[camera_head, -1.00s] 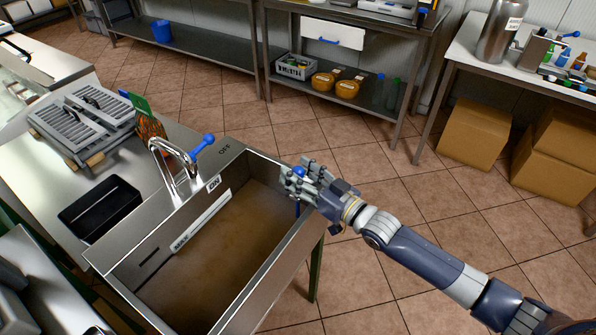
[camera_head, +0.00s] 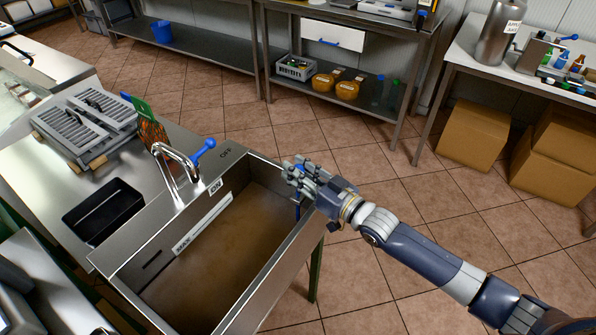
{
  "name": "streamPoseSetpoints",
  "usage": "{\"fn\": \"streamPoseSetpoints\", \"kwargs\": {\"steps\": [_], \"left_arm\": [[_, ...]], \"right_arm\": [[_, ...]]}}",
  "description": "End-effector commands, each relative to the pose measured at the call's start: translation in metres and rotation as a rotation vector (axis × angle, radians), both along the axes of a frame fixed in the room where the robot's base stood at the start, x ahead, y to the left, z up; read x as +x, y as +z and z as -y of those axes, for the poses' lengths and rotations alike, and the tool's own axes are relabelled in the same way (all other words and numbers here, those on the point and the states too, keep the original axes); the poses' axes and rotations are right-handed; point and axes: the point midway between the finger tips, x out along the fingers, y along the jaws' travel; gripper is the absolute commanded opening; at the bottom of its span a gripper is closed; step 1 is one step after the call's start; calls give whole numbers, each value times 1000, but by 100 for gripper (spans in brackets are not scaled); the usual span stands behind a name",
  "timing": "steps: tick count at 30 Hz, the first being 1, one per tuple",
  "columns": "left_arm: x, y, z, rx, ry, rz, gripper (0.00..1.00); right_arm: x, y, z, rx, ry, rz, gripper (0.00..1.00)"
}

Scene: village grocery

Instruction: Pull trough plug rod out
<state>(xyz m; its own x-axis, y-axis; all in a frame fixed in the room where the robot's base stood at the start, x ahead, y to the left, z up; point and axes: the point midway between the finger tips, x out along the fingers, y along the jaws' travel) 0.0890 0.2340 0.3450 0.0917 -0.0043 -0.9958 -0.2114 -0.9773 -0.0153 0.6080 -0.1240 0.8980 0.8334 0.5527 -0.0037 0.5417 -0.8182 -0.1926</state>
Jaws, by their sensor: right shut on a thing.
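The metal trough (camera_head: 262,287) is at the lower left of the head view, with brownish water or a brown bottom inside. My right gripper (camera_head: 296,178) is over its far right corner, shut on the blue-topped plug rod (camera_head: 298,167). Only small blue parts of the rod show between and below the fingers; the rest is hidden by the gripper and the trough wall. I cannot tell whether its lower end sits in the drain. My left gripper is out of view.
A faucet (camera_head: 178,172) with a blue lever (camera_head: 203,150) stands on the trough's far left rim, near the ON and OFF labels. A black tray (camera_head: 103,211) lies on the counter to the left. The tiled floor right of the trough is clear.

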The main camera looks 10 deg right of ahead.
Motion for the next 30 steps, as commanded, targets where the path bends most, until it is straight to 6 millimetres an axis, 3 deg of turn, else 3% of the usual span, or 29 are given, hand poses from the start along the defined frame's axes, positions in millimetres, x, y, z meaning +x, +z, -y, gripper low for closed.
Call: {"fn": "streamPoseSetpoints", "kwargs": {"steps": [1,3,12,13,16,26,30], "left_arm": [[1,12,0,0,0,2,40],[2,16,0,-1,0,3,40],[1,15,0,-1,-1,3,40],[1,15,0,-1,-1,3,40],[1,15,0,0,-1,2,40],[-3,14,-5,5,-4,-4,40],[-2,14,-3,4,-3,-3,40]], "right_arm": [[1,16,0,3,0,6,0],[1,21,0,3,0,6,0],[1,22,0,5,0,11,0],[1,23,0,5,0,11,27],[1,22,0,6,0,11,47],[0,19,1,2,0,5,47],[-9,17,7,2,-1,2,47]]}}
